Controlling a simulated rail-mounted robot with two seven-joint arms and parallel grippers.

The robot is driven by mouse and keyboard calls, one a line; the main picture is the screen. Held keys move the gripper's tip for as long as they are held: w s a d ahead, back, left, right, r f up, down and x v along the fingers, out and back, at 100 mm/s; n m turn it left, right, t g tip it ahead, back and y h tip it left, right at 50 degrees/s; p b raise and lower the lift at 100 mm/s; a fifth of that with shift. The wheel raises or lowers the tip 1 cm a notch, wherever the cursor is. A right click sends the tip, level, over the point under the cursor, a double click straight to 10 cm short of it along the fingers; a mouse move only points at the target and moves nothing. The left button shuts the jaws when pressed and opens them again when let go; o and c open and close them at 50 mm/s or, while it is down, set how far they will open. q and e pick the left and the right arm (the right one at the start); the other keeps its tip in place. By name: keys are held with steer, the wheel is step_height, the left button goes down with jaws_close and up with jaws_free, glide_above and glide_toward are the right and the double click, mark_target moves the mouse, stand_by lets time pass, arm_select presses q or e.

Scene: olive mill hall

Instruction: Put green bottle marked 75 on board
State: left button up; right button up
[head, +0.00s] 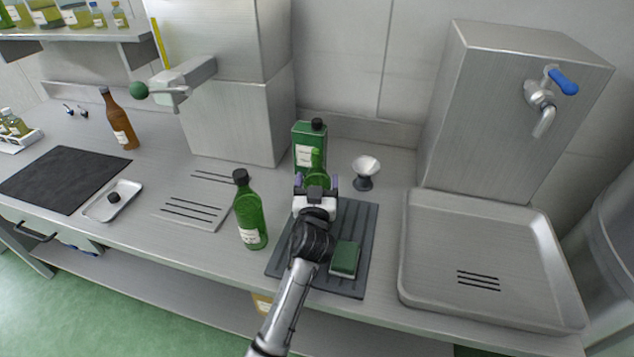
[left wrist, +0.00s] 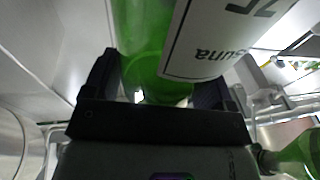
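A green bottle (head: 317,158) is at my left gripper (head: 316,190), over the far end of the ribbed grey mat and mostly hidden behind the gripper. In the left wrist view the green bottle (left wrist: 142,40) fills the gap between both dark fingers (left wrist: 155,92); its white label shows "75". The fingers appear closed on its sides. I cannot tell whether its base touches the mat. A dark flat square board (head: 65,180) lies on the counter at the left, bare on top. My right gripper is not in view.
A second green bottle (head: 249,212) stands left of the ribbed mat (head: 357,280), near my arm. A sponge (head: 345,258) lies on the mat. A green tin (head: 302,140) and a small funnel (head: 366,172) stand behind. A brown bottle (head: 118,120) and small tray (head: 112,205) are near the board.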

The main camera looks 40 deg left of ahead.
arm_select(q)
steer(key=o, duration=0.3)
steer(key=shift+r, duration=0.1)
steer(key=shift+r, duration=0.1)
steer(key=v, duration=0.7)
steer(key=shift+s, duration=0.25)
steer(key=shift+d, duration=0.1)
